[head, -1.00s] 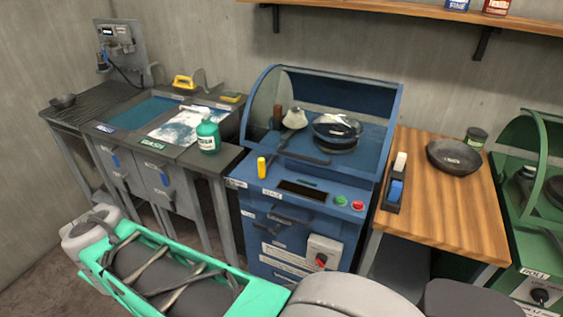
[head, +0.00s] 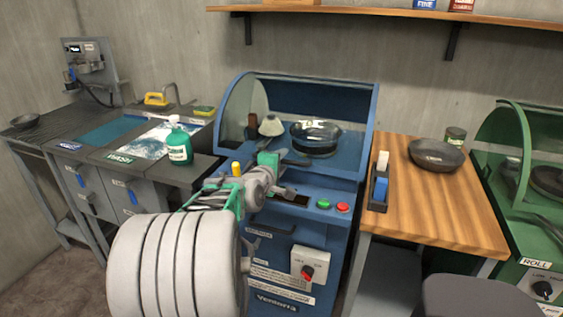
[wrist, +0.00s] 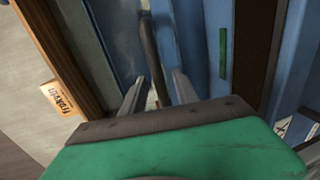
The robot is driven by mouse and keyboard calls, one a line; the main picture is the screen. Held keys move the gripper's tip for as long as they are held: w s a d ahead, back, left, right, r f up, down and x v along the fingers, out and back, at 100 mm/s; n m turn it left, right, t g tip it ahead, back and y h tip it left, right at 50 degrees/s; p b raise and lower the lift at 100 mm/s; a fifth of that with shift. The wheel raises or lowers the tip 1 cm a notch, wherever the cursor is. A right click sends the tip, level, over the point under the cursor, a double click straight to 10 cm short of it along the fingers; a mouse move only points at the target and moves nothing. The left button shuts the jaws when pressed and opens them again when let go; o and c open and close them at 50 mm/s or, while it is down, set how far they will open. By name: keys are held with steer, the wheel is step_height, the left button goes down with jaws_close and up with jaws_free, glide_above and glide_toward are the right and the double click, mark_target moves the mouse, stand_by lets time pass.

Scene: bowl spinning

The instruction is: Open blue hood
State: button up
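The blue hood (head: 372,112) is a curved cover with blue edges and see-through panels on the blue machine (head: 325,240). It appears lowered; a dark pan (head: 316,138) shows inside. A dark bar, likely the hood's handle, lies along its lower front and shows as a dark rod (wrist: 152,58) in the wrist view. My gripper (head: 288,160) is at the front of the hood, by this bar. In the wrist view my gripper (wrist: 157,92) has its two grey fingers apart, one on each side of the rod, with gaps visible. Contact cannot be told.
A green bottle (head: 179,145) stands by the wash sink at left. A yellow object (head: 236,169) is close beside my arm. Green (head: 323,203) and red (head: 342,207) buttons sit below the hood. A wooden table (head: 440,212) with a pan (head: 436,155) is at right.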

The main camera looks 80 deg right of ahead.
steer(key=shift+d+f, duration=0.1)
steer(key=shift+d, duration=0.2)
steer(key=shift+c, duration=0.4)
jaws_close()
stand_by(0.8)
